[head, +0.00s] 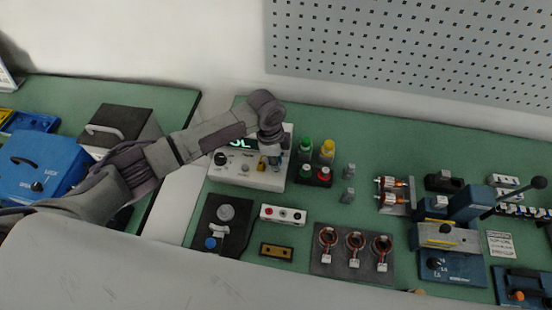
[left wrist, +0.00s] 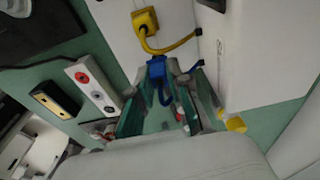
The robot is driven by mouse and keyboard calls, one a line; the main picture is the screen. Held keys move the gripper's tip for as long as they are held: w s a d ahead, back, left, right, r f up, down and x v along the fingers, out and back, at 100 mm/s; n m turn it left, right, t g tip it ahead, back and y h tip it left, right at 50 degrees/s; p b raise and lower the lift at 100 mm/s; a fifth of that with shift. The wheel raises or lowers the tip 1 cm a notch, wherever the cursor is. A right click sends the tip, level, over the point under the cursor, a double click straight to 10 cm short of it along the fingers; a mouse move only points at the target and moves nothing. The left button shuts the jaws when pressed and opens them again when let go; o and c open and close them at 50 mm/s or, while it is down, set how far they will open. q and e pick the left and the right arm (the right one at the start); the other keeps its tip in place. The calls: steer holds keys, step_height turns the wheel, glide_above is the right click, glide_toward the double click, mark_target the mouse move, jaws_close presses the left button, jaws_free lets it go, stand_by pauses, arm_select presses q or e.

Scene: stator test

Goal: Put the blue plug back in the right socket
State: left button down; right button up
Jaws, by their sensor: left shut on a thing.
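My left gripper (head: 271,148) is over the right part of the white tester (head: 231,173), which has a lit display. In the left wrist view, its fingers (left wrist: 166,75) are shut on the blue plug (left wrist: 157,82), with a blue cable loop below it. The blue plug (head: 273,160) also shows small under the gripper in the head view. A yellow plug (left wrist: 145,21) with a yellow cable sits on the tester's white face, left of the blue plug. The right socket is hidden; I cannot tell whether the blue plug touches the tester. My right gripper is not in view.
In front lie a white three-jack block (head: 283,215), a yellow-black block (head: 276,251) and a dark tray (head: 340,268) with copper coils. Blue machines stand at the right.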

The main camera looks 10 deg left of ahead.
arm_select(q)
steer(key=shift+f, duration=0.9)
stand_by(0.9)
steer(key=c, duration=1)
jaws_free()
steer(key=r, duration=0.4)
steer(key=a+r, duration=0.1)
steer(key=r, duration=0.7)
steer(key=shift+a, duration=0.25)
